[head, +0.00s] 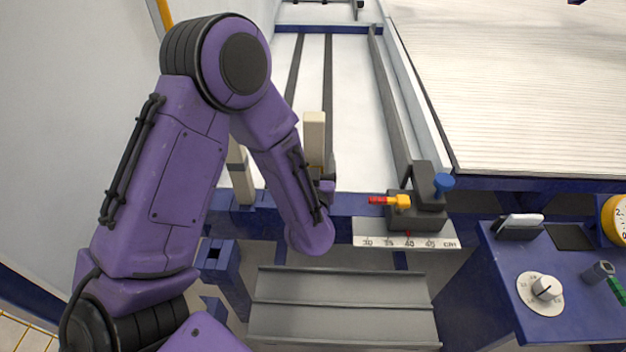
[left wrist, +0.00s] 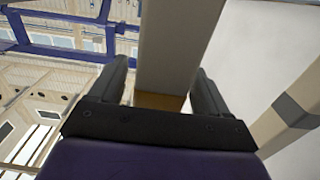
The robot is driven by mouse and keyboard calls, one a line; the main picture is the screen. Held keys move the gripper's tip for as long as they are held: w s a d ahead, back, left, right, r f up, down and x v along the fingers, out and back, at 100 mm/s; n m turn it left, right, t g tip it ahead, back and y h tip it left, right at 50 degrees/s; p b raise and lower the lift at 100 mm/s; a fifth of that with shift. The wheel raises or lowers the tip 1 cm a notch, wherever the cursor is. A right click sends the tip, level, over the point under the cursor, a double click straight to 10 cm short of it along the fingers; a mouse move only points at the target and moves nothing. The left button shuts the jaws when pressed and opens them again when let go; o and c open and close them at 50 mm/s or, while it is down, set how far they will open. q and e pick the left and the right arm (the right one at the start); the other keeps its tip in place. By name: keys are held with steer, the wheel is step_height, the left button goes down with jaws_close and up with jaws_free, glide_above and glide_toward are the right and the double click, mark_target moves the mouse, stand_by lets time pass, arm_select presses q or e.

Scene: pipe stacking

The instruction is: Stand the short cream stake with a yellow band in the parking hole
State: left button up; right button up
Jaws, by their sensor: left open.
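The cream stake with a yellow band (head: 314,132) stands upright at the blue front beam. My left forearm partly hides its lower part. In the left wrist view the stake (left wrist: 178,45) rises between my two fingers, with the yellow band (left wrist: 160,101) low on it near the palm. My left gripper (head: 328,172) is open around the stake; it also shows in the left wrist view (left wrist: 163,75). I cannot tell whether either finger touches it. A blue post with a dark square hole (head: 213,254), which looks like the parking hole, is left of the forearm. My right gripper is out of view.
Another cream stake, with a grey band (head: 240,172), stands to the left; it also shows in the left wrist view (left wrist: 290,110). A dark stop block (head: 418,212) with a scale is right of the gripper. A grey trough (head: 340,305) lies in front.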

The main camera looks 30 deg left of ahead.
mark_target(314, 130)
arm_select(q)
steer(key=shift+w+a, duration=0.35)
steer(key=shift+w, duration=0.2)
steer(key=c, duration=1.3)
step_height(314, 130, up, 9)
steer(key=p, duration=0.8)
steer(key=shift+p, duration=0.4)
steer(key=shift+s+f, duration=0.1)
